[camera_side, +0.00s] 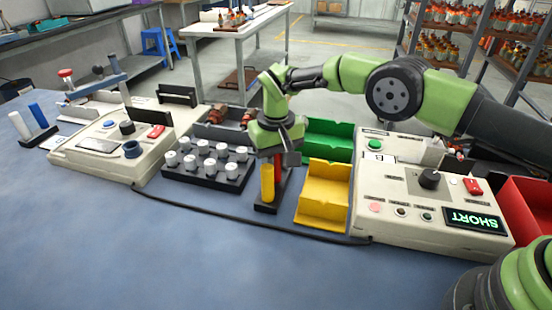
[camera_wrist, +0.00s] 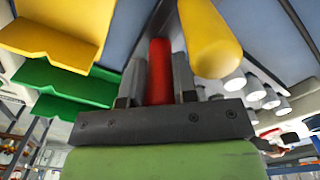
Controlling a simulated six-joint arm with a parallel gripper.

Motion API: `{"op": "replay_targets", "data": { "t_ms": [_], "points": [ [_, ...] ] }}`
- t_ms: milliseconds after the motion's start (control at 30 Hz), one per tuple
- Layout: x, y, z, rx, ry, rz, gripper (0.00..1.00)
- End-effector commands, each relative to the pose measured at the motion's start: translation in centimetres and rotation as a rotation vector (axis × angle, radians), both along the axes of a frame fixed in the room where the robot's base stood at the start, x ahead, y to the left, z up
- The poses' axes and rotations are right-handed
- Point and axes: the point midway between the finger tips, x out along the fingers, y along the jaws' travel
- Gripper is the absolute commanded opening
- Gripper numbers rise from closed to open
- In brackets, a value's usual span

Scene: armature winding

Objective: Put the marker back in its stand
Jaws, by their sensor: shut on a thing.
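My gripper (camera_side: 279,160) is shut on a red marker (camera_side: 277,176), which also shows upright between the two fingers in the wrist view (camera_wrist: 160,72). A dark marker stand (camera_side: 267,208) sits on the blue bench. A yellow marker (camera_side: 267,182) stands upright in it, and it looms close beside the fingers in the wrist view (camera_wrist: 208,40). The red marker is right beside the yellow one, over or in the stand. I cannot tell if its lower end is seated.
A yellow bin (camera_side: 323,197) and green bin (camera_side: 328,140) lie to the right. A black block with several white-topped cylinders (camera_side: 205,178) is at left. A tester showing SHORT (camera_side: 473,220) stands at right. A black cable (camera_side: 230,224) runs in front of the stand.

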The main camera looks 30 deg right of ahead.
Motion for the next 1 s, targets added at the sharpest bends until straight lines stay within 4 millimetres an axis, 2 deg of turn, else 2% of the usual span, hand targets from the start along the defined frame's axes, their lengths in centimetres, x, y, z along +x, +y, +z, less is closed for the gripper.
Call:
{"op": "replay_targets", "data": {
  "t_ms": [133,167,267,533,633,1000],
  "points": [
    [0.0,0.0,0.0,0.000,0.000,0.000,0.03],
    [0.0,0.0,0.0,0.000,0.000,0.000,0.33],
    [0.0,0.0,0.0,0.000,0.000,0.000,0.56],
    [0.0,0.0,0.1,0.000,0.000,0.000,0.56],
    [0.0,0.0,0.7,0.000,-0.002,0.001,0.56],
    [0.0,0.0,7.7,0.002,-0.005,0.000,0.56]
  ]
}}
